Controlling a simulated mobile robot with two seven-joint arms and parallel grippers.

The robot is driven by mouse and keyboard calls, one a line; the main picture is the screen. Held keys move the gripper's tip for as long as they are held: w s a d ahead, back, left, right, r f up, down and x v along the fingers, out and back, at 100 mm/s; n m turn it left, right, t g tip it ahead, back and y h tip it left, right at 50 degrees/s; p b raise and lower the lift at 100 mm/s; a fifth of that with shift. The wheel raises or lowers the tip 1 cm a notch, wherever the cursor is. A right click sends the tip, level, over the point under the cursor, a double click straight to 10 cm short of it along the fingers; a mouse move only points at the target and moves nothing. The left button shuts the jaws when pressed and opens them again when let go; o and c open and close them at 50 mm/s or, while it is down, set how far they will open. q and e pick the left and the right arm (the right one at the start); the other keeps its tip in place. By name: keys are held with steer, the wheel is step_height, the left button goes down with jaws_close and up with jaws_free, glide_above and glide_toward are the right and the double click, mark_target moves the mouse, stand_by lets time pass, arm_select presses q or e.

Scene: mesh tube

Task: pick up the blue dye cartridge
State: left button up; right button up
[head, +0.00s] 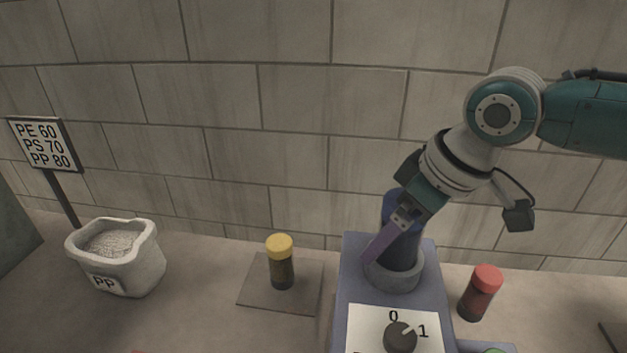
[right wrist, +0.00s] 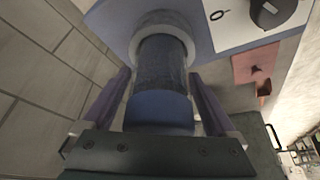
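The blue dye cartridge (head: 398,208) stands upright in the grey ring socket (head: 394,277) on top of the blue-grey machine. It has a blue cap and a dark body, and its lower end is hidden in the socket. My right gripper (head: 385,238) reaches down over it from the right, and one purple finger shows in front of it. In the right wrist view the cartridge (right wrist: 160,112) lies between the two fingers, with a gap visible on each side. The right gripper is open around it. My left gripper is not in view.
A yellow-capped cartridge (head: 281,262) stands on a flat plate (head: 253,283) left of the machine. A red-capped cartridge (head: 480,293) stands to its right. A dial (head: 400,337) is on the machine's front. A bag of PP granules (head: 140,268) and a sign (head: 45,143) are at left.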

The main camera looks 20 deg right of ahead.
steer(key=c, duration=1.3)
steer(key=shift+r, duration=0.1)
steer(key=shift+c, duration=0.2)
